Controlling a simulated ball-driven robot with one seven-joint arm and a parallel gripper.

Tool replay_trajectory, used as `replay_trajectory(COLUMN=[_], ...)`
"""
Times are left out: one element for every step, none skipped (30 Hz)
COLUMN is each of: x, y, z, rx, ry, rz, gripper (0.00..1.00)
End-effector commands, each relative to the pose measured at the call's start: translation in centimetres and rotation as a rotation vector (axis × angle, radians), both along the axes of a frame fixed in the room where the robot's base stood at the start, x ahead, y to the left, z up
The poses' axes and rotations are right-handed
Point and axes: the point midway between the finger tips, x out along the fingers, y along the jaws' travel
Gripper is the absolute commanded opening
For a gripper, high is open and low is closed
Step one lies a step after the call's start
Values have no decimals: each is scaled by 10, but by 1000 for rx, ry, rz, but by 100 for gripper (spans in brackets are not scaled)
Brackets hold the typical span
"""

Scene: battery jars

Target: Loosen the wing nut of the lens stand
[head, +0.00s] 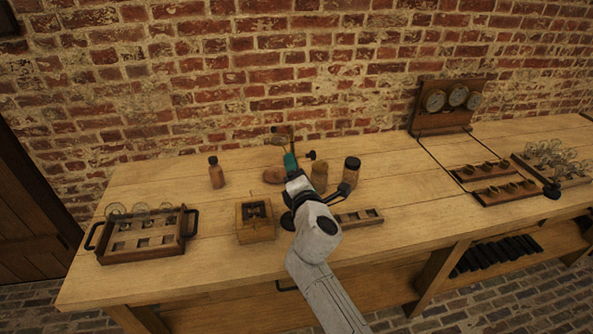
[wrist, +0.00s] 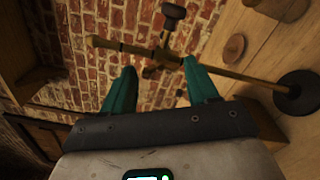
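The lens stand shows in the wrist view as a brass rod (wrist: 235,74) rising from a round dark base (wrist: 298,92). A small brass fitting crosses the rod between my fingertips, with a black knob (wrist: 172,13) beyond it. I cannot clearly make out the wing nut's shape there. My gripper, with teal fingers, also shows in the wrist view (wrist: 160,76). It is open, its fingers apart on either side of the fitting; contact cannot be told.
On the bench (head: 130,205) stand a brown bottle (head: 216,174), a dark-lidded jar (head: 350,171), a cork-coloured jar (head: 319,176), a wooden box (head: 255,230) and a handled tray (head: 141,246). A gauge panel (head: 446,117) stands right. The brick wall is close behind.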

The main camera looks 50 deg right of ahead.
Motion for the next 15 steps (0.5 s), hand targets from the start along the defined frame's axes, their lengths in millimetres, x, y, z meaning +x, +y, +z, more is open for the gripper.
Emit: replay_trajectory(x=[0,0,0,0,0,0,0,0,-1,-1,-2,-3,-5,-7,-11], y=[0,-1,-1,-1,-1,-1,-1,-1,-1,-1,0,1,2,4,7], z=[0,0,0,0,0,0,0,0,0,0,0,-1,-1,-1,-1], rx=[0,0,0,1,1,1,1,1,1,1,1,1,0,1,1], ry=[0,0,0,0,0,-1,-1,-1,-1,-1,-1,0,0,0,0], rz=[-1,-1,-1,-1,-1,-2,-2,-2,-2,-2,-2,-1,-1,-1,-1], gripper=[64,67,70,70,70,70,70,70,70,70,70,70,70,70,70])
